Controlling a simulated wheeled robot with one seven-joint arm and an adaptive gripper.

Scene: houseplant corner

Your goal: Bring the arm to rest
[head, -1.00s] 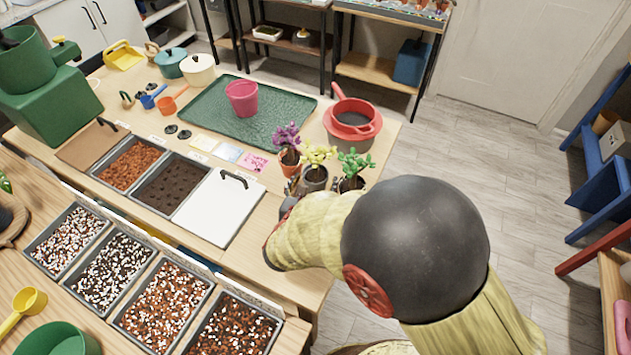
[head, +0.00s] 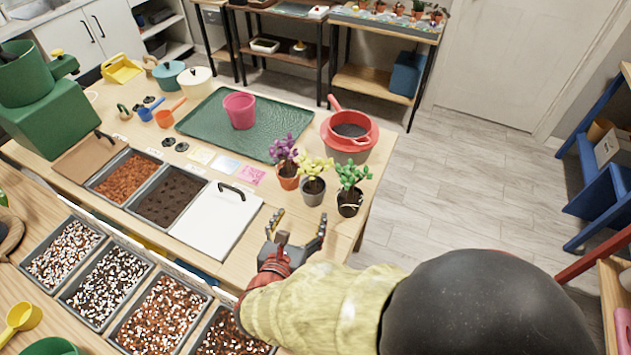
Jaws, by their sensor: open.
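My gripper (head: 296,228) is open and empty in the head view. It is over the right part of the wooden table (head: 340,238), just right of the white-lidded bin (head: 217,220). Its fingers point away toward three small potted plants, apart from them. The plants are one with purple flowers (head: 285,150), one with pale yellow flowers (head: 314,166) and one with green leaves (head: 351,176). My arm's pale yellow sleeve and dark round joint fill the bottom right of the view.
A green tray (head: 205,125) holds a pink pot (head: 239,110). A red sieve (head: 351,127) sits on a grey pot behind the plants. Several bins of mix, including one with dark soil (head: 172,196), line the near left. The floor (head: 460,170) to the right is clear.

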